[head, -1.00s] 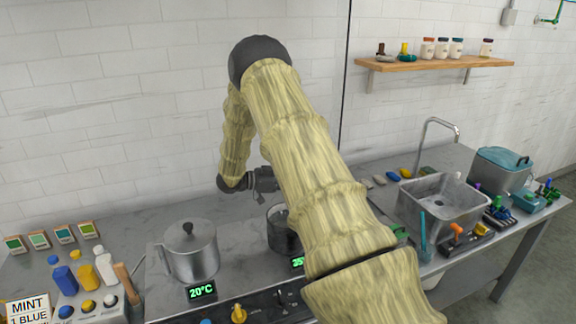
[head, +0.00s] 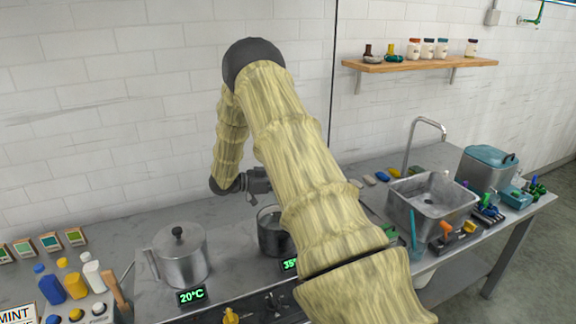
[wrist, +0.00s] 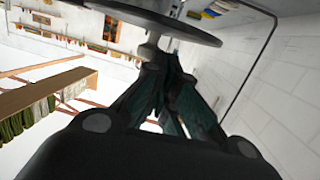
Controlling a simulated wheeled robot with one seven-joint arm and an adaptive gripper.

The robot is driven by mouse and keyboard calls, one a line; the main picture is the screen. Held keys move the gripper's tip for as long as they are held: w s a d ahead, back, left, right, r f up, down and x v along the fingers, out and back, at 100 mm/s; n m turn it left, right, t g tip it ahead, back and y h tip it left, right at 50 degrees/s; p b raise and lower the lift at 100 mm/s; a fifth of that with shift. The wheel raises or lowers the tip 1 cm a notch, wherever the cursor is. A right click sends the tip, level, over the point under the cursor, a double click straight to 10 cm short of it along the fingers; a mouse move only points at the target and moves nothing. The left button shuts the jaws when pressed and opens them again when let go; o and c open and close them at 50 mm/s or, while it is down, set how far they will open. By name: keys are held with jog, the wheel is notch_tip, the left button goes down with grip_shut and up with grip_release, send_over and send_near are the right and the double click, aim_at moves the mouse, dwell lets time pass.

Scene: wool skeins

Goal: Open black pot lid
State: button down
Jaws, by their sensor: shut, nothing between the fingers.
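The black pot (head: 268,240) stands on the right burner in the head view, partly behind my arm. Its top looks open, with a grey interior showing. My gripper (head: 258,182) is above it, near the back wall, with its fingertips hidden by my arm. In the wrist view my gripper (wrist: 160,52) has its dark fingers closed together. A dark, flat disc (wrist: 185,27) that looks like the pot lid is just beyond the fingertips, with a small knob at them. I cannot tell if the knob touches the fingers.
A silver pot (head: 180,262) with its lid on stands left of the black pot. Bottles (head: 75,284) stand at the front left. A sink (head: 432,205) and small tools are at the right. A wooden shelf (head: 420,65) with jars hangs on the wall.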

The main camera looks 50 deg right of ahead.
jog(key=w+a+r+b, duration=0.1)
jog(key=w+a, duration=0.2)
jog(key=w, duration=0.3)
jog(key=w+a+r+b, duration=0.1)
jog(key=w+a+b, duration=0.1)
jog(key=w, duration=0.3)
jog(key=shift+w+a+b, duration=0.3)
jog(key=shift+w+a, duration=0.05)
jog(key=shift+a, duration=0.45)
jog(key=shift+w+a+r, duration=0.1)
